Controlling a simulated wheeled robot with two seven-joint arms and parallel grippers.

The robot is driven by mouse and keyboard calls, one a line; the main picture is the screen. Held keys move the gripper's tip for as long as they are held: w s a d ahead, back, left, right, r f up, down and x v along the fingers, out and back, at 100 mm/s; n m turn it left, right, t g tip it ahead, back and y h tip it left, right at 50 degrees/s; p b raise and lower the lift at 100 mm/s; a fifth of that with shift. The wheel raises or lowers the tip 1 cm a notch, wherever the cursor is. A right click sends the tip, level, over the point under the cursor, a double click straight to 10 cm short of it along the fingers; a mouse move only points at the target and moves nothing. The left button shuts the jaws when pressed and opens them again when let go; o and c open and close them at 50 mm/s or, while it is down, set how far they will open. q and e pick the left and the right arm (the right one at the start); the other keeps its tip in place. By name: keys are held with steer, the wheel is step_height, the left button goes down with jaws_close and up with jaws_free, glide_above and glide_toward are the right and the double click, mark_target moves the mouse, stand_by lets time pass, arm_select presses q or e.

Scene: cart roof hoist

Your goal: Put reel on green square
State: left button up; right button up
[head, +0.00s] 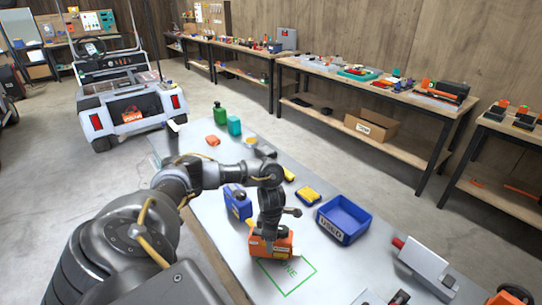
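The orange reel (284,246), a boxy body with a pale label, is at the upper left edge of the green square (311,272). It covers part of the green outline, and I cannot tell whether it rests on the table or hangs just above it. My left gripper (269,236) points straight down onto the top of the reel, with its fingertips at the reel. The gap between the fingers is hidden, so I cannot tell whether they are shut on it. Green lettering shows inside the square. My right gripper is not in view.
Green bottles (221,116) stand at the far end. A cart (125,100) is beyond.

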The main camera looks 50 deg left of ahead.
arm_select(q)
steer(key=shift+f, duration=0.8)
steer(key=shift+f, duration=0.15)
steer(key=o, duration=1.2)
steer(key=shift+o, duration=0.2)
steer(key=shift+r, duration=0.2)
step_height(320, 180, up, 12)
steer(key=shift+p, duration=1)
